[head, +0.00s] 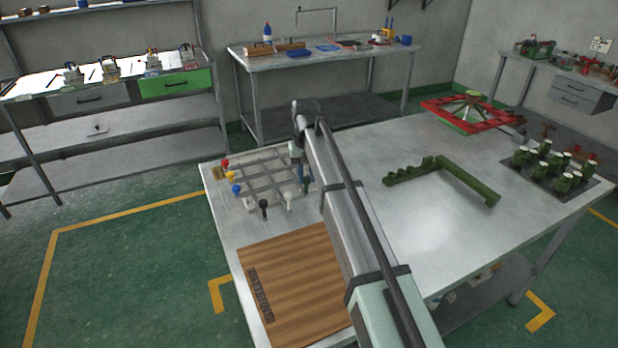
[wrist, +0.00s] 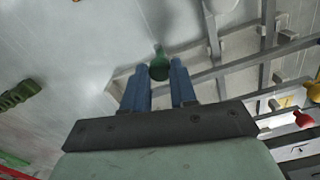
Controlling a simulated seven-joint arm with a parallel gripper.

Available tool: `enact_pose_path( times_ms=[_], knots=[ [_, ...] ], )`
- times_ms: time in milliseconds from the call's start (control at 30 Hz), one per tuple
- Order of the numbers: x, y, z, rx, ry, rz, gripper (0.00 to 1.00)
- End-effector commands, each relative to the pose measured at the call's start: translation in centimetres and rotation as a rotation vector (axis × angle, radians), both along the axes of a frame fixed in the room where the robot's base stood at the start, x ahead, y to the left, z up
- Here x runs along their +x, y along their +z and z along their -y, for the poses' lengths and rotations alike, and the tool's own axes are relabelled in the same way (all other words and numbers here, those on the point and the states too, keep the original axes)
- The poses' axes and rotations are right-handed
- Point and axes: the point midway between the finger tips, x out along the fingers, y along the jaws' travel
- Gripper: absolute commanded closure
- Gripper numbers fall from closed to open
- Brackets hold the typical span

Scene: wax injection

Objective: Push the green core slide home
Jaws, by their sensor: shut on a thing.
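The green core slide shows as a green knob (wrist: 159,62) in the wrist view, at the tips of my gripper's blue fingers (wrist: 160,74). The fingers are shut on it, with a gap between them nearer the palm. The slide belongs to a grey grid-like frame (wrist: 232,70) on the metal table. In the head view this frame (head: 262,184) lies at the table's left end, and my gripper (head: 305,184) is at its right side. My arm and gripper hide the green knob there. How far the slide is in cannot be told.
Red (head: 225,163), yellow (head: 230,175), blue (head: 236,189) and black (head: 264,205) knobs stand around the frame. A striped wooden board (head: 290,285) lies in front. A green angled part (head: 440,165) and a dark tray (head: 590,188) of green pieces lie right of my arm.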

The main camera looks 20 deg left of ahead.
Motion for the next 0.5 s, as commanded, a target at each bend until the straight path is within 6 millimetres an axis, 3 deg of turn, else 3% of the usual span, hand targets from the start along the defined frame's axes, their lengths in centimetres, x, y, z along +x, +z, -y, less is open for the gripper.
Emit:
enact_pose_path(
  times_ms=[100, 133, 367, 500],
  knots=[
    [0.43, 0.09, -0.42, 0.011, 0.001, 0.011, 1.0],
    [0.44, 0.1, -0.43, 0.011, 0.001, 0.011, 0.7],
    [0.32, 0.06, -0.32, 0.008, 0.001, 0.008, 0.48],
    [0.27, 0.04, -0.26, 0.007, 0.001, 0.007, 0.47]
  ],
)
